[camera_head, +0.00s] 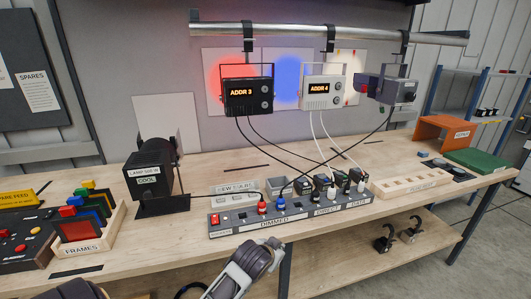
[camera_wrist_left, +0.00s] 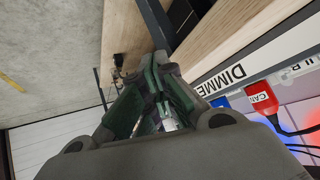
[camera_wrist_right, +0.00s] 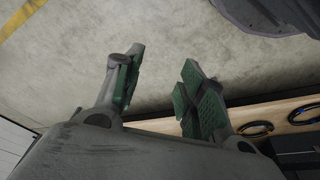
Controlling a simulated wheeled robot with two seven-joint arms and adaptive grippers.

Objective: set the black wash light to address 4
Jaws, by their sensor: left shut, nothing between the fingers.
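The black wash light (camera_head: 248,96) hangs from the overhead pipe, and its display reads ADDR 3. Two round knobs or buttons are on the right of its face. A white light (camera_head: 323,94) beside it reads ADDR 4. My left gripper (camera_head: 265,252) is low in front of the bench, near the power strip and well below the lights. In the left wrist view (camera_wrist_left: 160,62) its fingers are together, with nothing seen between them. My right gripper (camera_wrist_right: 163,65) shows in the right wrist view, fingers apart and empty above the floor; I cannot make it out in the head view.
The power strip (camera_head: 220,231) labelled DIMMED and DIRECT lies along the bench front, with several plugs and cables running up to the lights. A black COOL lamp (camera_head: 152,172) and a frames rack (camera_head: 82,246) stand left. A grey fixture (camera_head: 386,90) hangs right.

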